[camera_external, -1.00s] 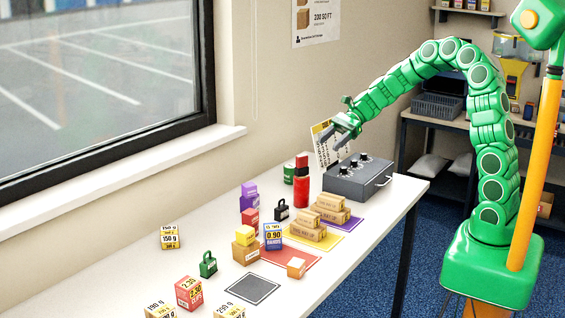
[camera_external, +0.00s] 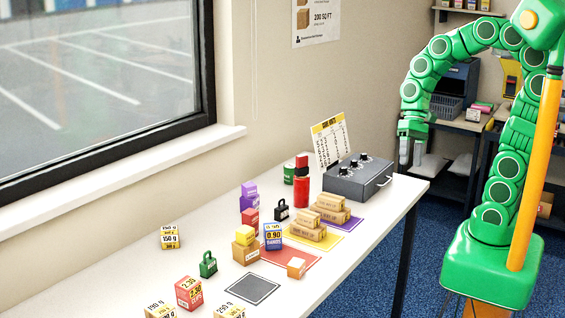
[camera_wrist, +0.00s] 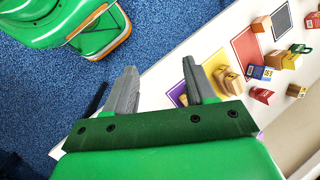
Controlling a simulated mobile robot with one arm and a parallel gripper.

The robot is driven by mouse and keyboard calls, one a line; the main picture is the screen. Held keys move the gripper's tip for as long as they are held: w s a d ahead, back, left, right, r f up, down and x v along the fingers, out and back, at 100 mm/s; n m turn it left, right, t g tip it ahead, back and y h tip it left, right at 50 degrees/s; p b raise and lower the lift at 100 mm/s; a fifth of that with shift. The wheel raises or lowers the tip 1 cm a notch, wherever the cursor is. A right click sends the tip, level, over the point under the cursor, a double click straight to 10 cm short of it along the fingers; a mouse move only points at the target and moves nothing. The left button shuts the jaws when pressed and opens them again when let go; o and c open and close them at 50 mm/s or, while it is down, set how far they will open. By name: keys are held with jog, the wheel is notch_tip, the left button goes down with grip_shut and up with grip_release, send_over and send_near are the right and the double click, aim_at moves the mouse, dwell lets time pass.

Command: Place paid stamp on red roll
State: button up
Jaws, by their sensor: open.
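My gripper (camera_external: 411,158) is open and empty, pointing down off the right end of the white table. Its two grey fingers also show in the wrist view (camera_wrist: 159,70), apart with nothing between them. A tall red cylinder (camera_external: 302,190) with a black band and red top stands upright beside the grey box; I cannot tell whether it is the red roll. A small red item (camera_external: 251,216) stands below the purple pieces and shows in the wrist view (camera_wrist: 262,95). No item is readable as the paid stamp.
The grey knobbed box (camera_external: 358,182) stands at the table's right end, with a leaning card (camera_external: 329,142) behind it. Stacked cartons (camera_external: 308,230), a green padlock (camera_external: 208,264), a black padlock (camera_external: 281,210) and coloured mats occupy the table (camera_external: 130,285). Blue floor lies clear beside it.

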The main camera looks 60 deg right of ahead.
jog(key=s+d+n+h, duration=0.4)
jog(key=s+d, duration=0.5)
jog(key=s, duration=0.2)
jog(key=shift+s+f+n+h, duration=0.25)
jog(key=shift+s+n+h, duration=0.05)
